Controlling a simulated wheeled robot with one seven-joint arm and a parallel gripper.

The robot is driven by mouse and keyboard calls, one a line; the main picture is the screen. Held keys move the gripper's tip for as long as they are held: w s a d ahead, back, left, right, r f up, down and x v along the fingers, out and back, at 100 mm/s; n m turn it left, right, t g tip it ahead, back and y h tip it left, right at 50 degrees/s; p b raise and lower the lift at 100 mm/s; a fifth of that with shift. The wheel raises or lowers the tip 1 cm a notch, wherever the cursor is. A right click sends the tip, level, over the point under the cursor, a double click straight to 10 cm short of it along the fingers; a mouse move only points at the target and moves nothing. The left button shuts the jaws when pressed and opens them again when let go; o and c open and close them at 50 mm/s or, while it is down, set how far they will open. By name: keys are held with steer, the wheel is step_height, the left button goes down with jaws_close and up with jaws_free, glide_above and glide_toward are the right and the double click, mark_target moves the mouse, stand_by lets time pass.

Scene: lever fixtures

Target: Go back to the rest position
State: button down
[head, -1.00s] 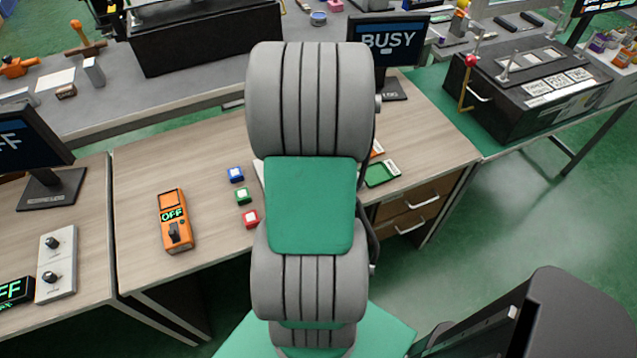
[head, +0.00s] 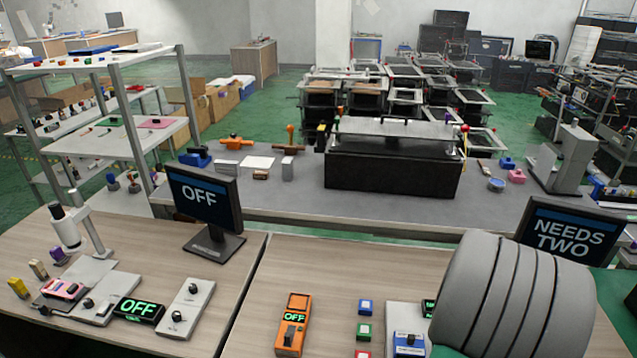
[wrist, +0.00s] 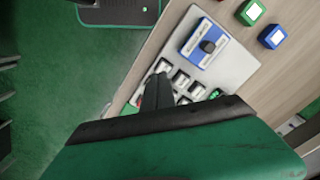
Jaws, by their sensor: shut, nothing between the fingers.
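My gripper (wrist: 157,92) shows in the wrist view as dark narrow fingers, shut and empty. It sits in front of a light grey panel (wrist: 238,66); whether it touches the panel I cannot tell. The panel carries a blue box (wrist: 207,47) with a dark knob, several small switches (wrist: 182,79) and a green-lit display (wrist: 215,94). A wide green part of mine covers the bottom of the wrist view. In the head view my grey ribbed arm link fills the lower right and hides my gripper. The panel (head: 396,312) shows partly there.
A monitor (head: 569,240) reads NEEDS TWO; another (head: 205,200) reads OFF. An orange switch box (head: 293,325) and blue (head: 365,306) and green (head: 364,330) buttons stand left of the panel. A black case (head: 392,175) stands on the bench behind.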

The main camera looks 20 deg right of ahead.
steer(key=s+a+n, duration=0.3)
steer(key=a, duration=0.3)
steer(key=w+a+r+n+t, duration=0.1)
steer(key=w+a+r+n, duration=0.2)
steer(key=a, duration=0.5)
steer(key=w+a+r+n+t, duration=0.1)
steer(key=w+a+r+n, duration=0.3)
steer(key=a, duration=0.4)
steer(key=w+a+r+n+t, duration=0.2)
steer(key=a+r+n, duration=0.3)
steer(key=a, duration=0.4)
steer(key=shift+w+r, duration=0.75)
steer(key=shift+w, duration=0.15)
